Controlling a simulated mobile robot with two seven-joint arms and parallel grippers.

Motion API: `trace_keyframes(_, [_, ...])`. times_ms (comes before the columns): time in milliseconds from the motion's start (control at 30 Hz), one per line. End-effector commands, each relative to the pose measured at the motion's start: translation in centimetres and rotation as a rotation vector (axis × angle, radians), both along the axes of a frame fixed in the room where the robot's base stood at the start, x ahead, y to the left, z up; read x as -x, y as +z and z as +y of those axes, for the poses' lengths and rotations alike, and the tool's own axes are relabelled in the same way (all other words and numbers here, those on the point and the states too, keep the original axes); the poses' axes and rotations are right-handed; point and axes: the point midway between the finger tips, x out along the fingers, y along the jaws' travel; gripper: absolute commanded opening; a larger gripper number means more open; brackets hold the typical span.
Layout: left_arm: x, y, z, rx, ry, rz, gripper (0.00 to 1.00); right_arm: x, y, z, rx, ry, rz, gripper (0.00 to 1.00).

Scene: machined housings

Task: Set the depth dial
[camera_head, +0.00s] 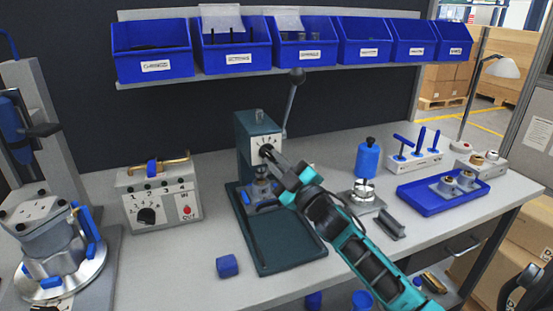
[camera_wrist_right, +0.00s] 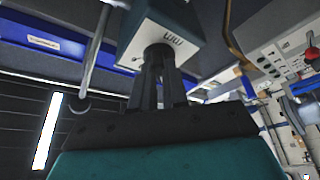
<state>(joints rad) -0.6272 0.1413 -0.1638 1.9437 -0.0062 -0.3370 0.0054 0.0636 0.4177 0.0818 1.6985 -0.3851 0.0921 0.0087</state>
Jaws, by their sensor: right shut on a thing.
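The depth dial (camera_head: 265,149) is a dark round knob on the white marked face of a dark green press (camera_head: 250,129). My right gripper (camera_head: 271,155) reaches up to it from the lower right and is shut on the dial. In the right wrist view the two dark fingers (camera_wrist_right: 158,75) close on the dial (camera_wrist_right: 158,50), under a white plate with tick marks; the fingers hide much of the dial. The dial's setting cannot be read. My left gripper does not show.
The press lever (camera_head: 292,100) rises behind the dial. A metal part (camera_head: 261,188) sits under the press head. A blue cube (camera_head: 227,265) lies left of the press base. A control box (camera_head: 160,199) stands left; a blue tray (camera_head: 418,202) is at right. Blue bins (camera_head: 153,50) hang above.

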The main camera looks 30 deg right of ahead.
Motion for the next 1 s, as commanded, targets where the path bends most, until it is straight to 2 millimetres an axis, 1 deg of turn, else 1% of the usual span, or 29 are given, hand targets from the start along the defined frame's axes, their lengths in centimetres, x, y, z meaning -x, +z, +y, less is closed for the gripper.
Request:
trace_keyframes(33, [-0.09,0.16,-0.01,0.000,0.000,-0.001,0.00,-0.03,0.24,-0.05,0.006,0.000,-0.002,0.00])
trace_keyframes(467, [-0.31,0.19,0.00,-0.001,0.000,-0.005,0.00,-0.02,0.22,-0.06,0.013,-0.001,-0.001,0.00])
trace_keyframes(500, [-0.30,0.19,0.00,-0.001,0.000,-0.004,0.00,-0.02,0.22,-0.06,0.013,-0.001,-0.001,0.17])
trace_keyframes(733, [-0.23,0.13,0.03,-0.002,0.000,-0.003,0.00,-0.01,0.14,-0.04,0.012,-0.001,0.001,0.39])
trace_keyframes(1000, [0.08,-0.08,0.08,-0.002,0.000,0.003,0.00,0.10,0.01,-0.02,0.011,0.000,0.002,0.39])
